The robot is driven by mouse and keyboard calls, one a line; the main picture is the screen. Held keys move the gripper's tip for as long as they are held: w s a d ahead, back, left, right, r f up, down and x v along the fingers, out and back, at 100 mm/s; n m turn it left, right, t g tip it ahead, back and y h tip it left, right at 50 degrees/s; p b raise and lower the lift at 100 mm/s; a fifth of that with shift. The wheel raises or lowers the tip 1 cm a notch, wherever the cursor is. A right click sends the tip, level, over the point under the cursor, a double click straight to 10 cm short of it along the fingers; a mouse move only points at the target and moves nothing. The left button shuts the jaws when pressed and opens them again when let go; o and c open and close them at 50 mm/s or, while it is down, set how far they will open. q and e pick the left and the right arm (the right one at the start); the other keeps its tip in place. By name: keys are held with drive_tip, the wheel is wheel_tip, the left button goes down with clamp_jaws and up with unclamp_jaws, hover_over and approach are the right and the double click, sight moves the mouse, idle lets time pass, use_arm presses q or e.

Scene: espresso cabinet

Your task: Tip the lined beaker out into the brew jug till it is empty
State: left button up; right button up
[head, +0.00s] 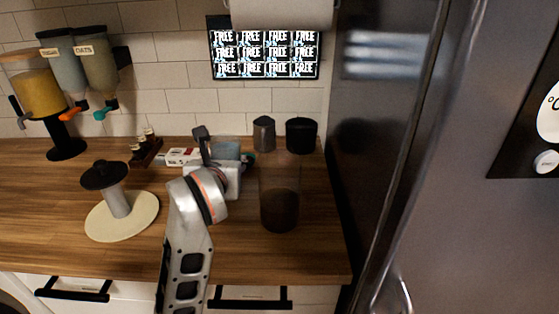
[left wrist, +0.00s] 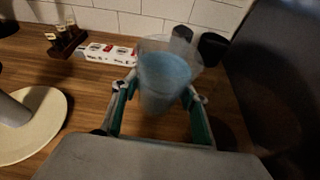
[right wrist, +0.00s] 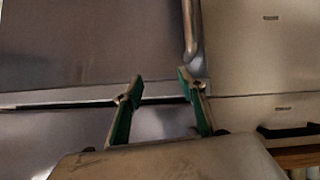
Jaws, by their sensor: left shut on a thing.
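The lined beaker (left wrist: 163,78) is a clear cup with pale blue contents, seen in the left wrist view. My left gripper (left wrist: 160,94) is shut on it, with one finger on each side. In the head view the beaker (head: 227,151) shows as a small blue shape behind my left gripper (head: 222,168), about upright. The brew jug (head: 280,205) is a tall clear vessel with a dark lower part, standing on the counter to the right of my left gripper, apart from the beaker. My right gripper (right wrist: 158,95) is open and empty in front of grey metal fronts.
A round pale stand (head: 122,217) and dispensers (head: 38,85) are at left. The fridge (head: 385,150) bounds the counter (head: 310,262) on the right.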

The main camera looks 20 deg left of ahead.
sight(234, 139)
use_arm(q)
drive_tip(key=shift+d+r+m+y, duration=0.25)
drive_tip(key=shift+d+m+y, duration=0.15)
drive_tip(key=shift+m, duration=0.1)
drive_tip(key=shift+m+t+y, duration=0.3)
drive_tip(key=shift+m, duration=0.2)
drive_tip(key=r+p, duration=0.4)
drive_tip(key=shift+d+r, duration=0.3)
drive_tip(key=shift+r, duration=0.05)
drive_tip(key=shift+d+r, duration=0.1)
drive_tip(key=shift+r, duration=0.05)
drive_tip(key=shift+w+r+p, duration=0.1)
drive_tip(key=shift+r+p, duration=0.05)
drive_tip(key=shift+p, duration=0.25)
drive_tip(key=shift+d, duration=0.1)
use_arm(e)
drive_tip(key=shift+s+d+r+h, duration=0.25)
drive_tip(key=shift+s+d+r, duration=0.15)
drive_tip(key=shift+d, duration=0.25)
drive_tip(key=shift+s+d+r+h, duration=0.25)
drive_tip(key=shift+s+d+r, duration=0.1)
drive_tip(key=shift+d, duration=0.25)
use_arm(q)
drive_tip(key=shift+d+r+m+y, duration=0.1)
drive_tip(key=shift+r+m+y, duration=0.05)
drive_tip(key=shift+m+y, duration=0.2)
use_arm(e)
drive_tip(key=shift+w+a+r, duration=0.1)
drive_tip(key=shift+w+a, duration=0.05)
drive_tip(key=shift+a, duration=0.1)
